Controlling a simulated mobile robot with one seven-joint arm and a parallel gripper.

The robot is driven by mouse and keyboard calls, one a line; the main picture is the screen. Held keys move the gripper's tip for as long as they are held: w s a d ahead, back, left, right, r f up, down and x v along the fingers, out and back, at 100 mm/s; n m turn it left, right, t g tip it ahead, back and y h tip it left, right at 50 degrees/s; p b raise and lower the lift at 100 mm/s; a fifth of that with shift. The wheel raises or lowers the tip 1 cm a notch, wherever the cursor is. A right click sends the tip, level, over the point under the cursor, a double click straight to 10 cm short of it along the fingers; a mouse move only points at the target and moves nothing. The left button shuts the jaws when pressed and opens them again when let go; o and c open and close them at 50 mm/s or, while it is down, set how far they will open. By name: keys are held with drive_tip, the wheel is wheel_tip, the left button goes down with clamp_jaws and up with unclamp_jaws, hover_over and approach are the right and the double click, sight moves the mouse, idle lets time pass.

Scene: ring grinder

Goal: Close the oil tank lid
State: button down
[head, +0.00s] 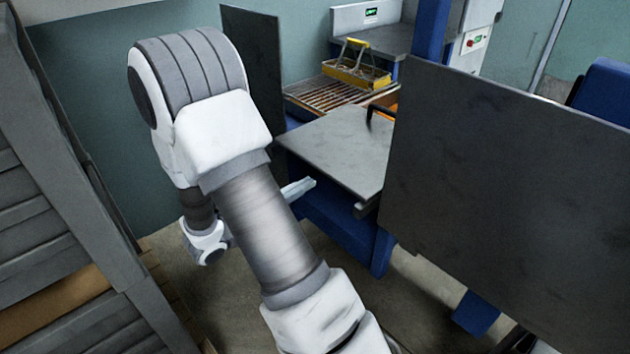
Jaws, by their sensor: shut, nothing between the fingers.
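A flat grey plate (335,148) lies level on the blue machine body (345,222) in the middle of the view. A black handle (371,113) stands at its back right. This plate may be the oil tank lid, but I cannot tell for certain. My gripper (306,186) shows as a pale tip to the right of my arm, at or below the plate's front left edge. It is shut and empty. The rest of my gripper is hidden behind my arm, and I cannot tell whether the tip touches anything.
A large upright grey panel (490,180) stands to the right, and a narrower one (255,50) behind my arm. A yellow basket (356,73) sits on a roller conveyor (325,95) at the back. Grey stepped structure (60,180) fills the left. Some floor is clear below.

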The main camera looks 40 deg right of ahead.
drive_tip(key=shift+w+d, duration=0.15)
drive_tip(key=shift+d, duration=1.7)
drive_tip(key=d, duration=0.9)
drive_tip(key=w+d+b, duration=0.1)
drive_tip(key=d, duration=0.9)
drive_tip(key=w+d, duration=0.1)
drive_tip(key=d, duration=0.8)
drive_tip(key=shift+w+d+b, duration=0.15)
drive_tip(key=shift+d+b, duration=0.15)
drive_tip(key=shift+d, duration=0.25)
drive_tip(key=shift+d+r, duration=0.1)
drive_tip(key=shift+r, duration=0.2)
